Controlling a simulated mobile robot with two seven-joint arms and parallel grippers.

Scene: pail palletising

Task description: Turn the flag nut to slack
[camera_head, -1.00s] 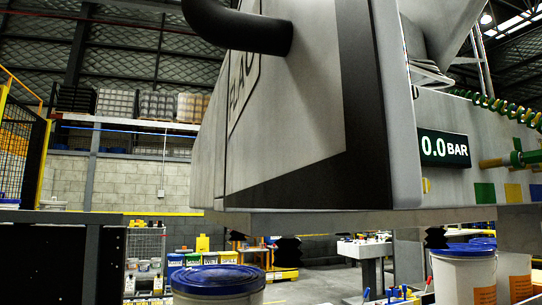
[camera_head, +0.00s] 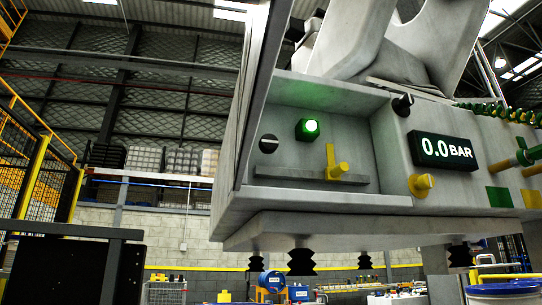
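A yellow winged piece, which looks like the flag nut (camera_head: 336,163), sits on a grey bar in the open recess of the grey machine housing (camera_head: 470,135). Its upright tab points up, leaning slightly left. A lit green lamp (camera_head: 311,126) and a black knob (camera_head: 268,144) are beside it on the recess's back wall. The display (camera_head: 442,150) reads 0.0 BAR. A second yellow knob (camera_head: 421,185) is on the outer face, below the display. Neither of my grippers is in view, and nothing is touching the yellow piece.
Black bellows suction cups (camera_head: 302,262) hang under the housing's grey plate. A blue-lidded pail (camera_head: 503,290) stands at lower right. A dark rail and panel (camera_head: 62,268) and yellow-framed fencing (camera_head: 35,175) are at left. A tall panel edge (camera_head: 258,85) borders the recess.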

